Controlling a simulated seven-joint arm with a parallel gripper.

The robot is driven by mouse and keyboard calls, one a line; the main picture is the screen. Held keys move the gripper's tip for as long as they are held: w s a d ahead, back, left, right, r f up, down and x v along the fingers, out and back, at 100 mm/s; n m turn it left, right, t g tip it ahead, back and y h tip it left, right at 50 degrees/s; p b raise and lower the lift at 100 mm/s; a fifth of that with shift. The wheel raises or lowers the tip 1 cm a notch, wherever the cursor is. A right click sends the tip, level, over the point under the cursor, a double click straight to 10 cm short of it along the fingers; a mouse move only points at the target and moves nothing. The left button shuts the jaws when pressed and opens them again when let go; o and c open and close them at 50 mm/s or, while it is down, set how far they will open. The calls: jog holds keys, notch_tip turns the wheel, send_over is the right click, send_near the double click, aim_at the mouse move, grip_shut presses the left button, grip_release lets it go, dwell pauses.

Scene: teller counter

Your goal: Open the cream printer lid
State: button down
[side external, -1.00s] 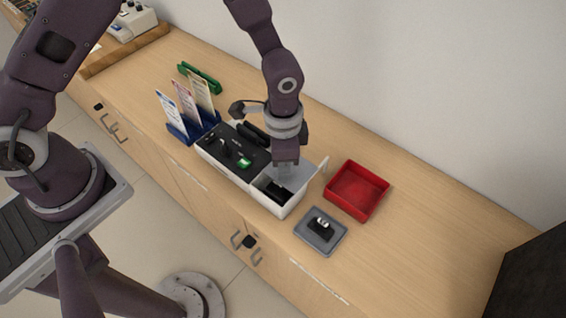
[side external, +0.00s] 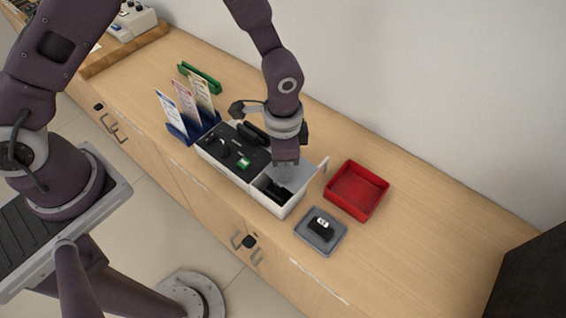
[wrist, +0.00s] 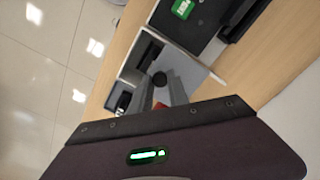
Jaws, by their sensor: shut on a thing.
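The cream printer (side external: 285,207) is a white box on the counter, at the right end of a black-topped unit. Its front is uncovered and shows a dark interior (side external: 270,188). Its pale lid (side external: 312,172) stands raised and tilted at the right rear side. My gripper (side external: 286,168) points down over the printer, shut on the lid; its fingertips are mostly hidden in the side view. In the wrist view, the grey fingers (wrist: 172,92) meet the pale lid panel (wrist: 188,66). A dark round part shows beside them.
A red tray (side external: 332,190) stands right of the printer. A grey tray (side external: 301,231) with a small black item is in front of it. A blue holder (side external: 178,134) with leaflets stands left.

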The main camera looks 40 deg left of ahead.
dwell(0.4)
jog(key=w, duration=0.4)
jog(key=shift+w, duration=0.2)
jog(key=c, duration=1.3)
grip_release()
jog(key=shift+o, duration=0.2)
notch_tip(320, 180, up, 7)
jog(key=shift+r, duration=0.2)
